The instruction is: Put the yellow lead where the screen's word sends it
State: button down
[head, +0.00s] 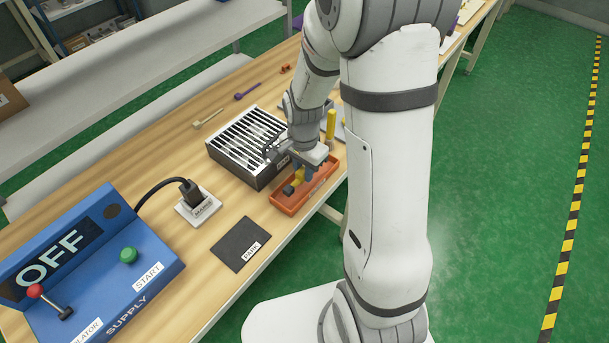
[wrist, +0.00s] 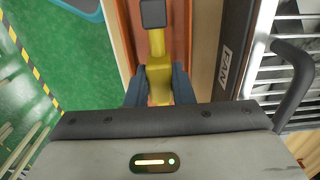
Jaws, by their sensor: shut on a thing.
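The yellow lead (wrist: 158,70) has a dark grey end block. It also shows in the head view (head: 299,176). My gripper (head: 304,173) is shut on it, with one dark finger on each side in the wrist view (wrist: 159,88). The lead is in or just over the orange tray (head: 318,188); I cannot tell whether it touches the bottom. The screen (head: 60,258) on the blue supply console reads OFF. A dark mat (head: 236,244) labelled PARK lies bare. A black plug (head: 190,191) with a cable sits at a white socket plate (head: 203,213).
The slatted metal fan box (head: 226,160) stands left of the tray, its FAN label (wrist: 226,68) close to my gripper. The console has a green START button (head: 129,255) and a red-knobbed lever (head: 48,300). A yellow cylinder (head: 331,122) stands behind the tray. Small tools lie further back.

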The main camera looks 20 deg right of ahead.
aim_at(303, 177)
jog(key=shift+f, duration=1.4)
jog(key=shift+f, duration=0.25)
jog(key=c, duration=1.5)
grip_release()
jog(key=shift+r, duration=0.1)
jog(key=shift+c, duration=0.2)
